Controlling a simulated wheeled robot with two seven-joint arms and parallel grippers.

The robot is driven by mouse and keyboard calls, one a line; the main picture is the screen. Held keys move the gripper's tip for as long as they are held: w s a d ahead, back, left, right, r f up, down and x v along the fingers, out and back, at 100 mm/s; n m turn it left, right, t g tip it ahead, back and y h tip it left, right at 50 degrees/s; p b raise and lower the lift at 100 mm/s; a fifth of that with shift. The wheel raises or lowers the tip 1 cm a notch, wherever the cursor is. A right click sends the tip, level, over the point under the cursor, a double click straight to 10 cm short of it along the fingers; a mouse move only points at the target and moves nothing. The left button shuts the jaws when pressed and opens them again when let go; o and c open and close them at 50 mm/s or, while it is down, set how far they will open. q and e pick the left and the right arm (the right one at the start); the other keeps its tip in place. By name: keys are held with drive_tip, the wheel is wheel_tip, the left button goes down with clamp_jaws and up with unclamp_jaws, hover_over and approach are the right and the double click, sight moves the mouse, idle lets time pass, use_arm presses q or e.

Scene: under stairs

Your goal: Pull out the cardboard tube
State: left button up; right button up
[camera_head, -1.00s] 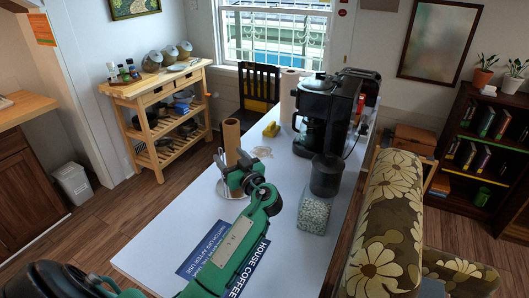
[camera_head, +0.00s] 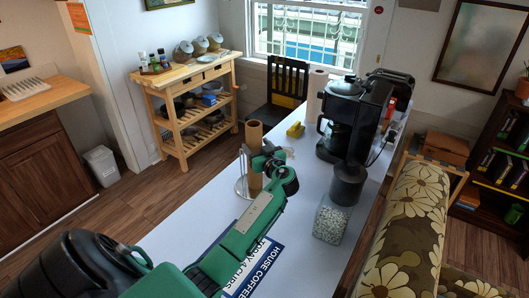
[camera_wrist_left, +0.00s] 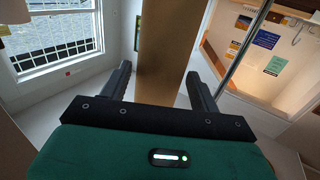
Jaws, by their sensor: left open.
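The cardboard tube (camera_head: 254,135) is a plain brown tube standing upright in a wire holder (camera_head: 240,178) on the white table. My left gripper (camera_head: 257,160) is at the tube, its green arm crossing the table from the lower left. In the left wrist view the tube (camera_wrist_left: 164,48) stands between the two dark fingers of the left gripper (camera_wrist_left: 160,85). The fingers are open, with a gap seen on each side of it. The gripper hides part of the tube and holder in the head view. My right gripper is not in view.
A coffee maker (camera_head: 345,122), a jar with a dark lid (camera_head: 332,220) and a paper towel roll (camera_head: 315,92) stand to the right on the table (camera_head: 185,235). A yellow object (camera_head: 295,129) lies behind the tube. A blue sign (camera_head: 255,265) lies under my arm.

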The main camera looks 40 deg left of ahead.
use_arm(q)
drive_tip(key=shift+x, duration=1.2)
clamp_jaws()
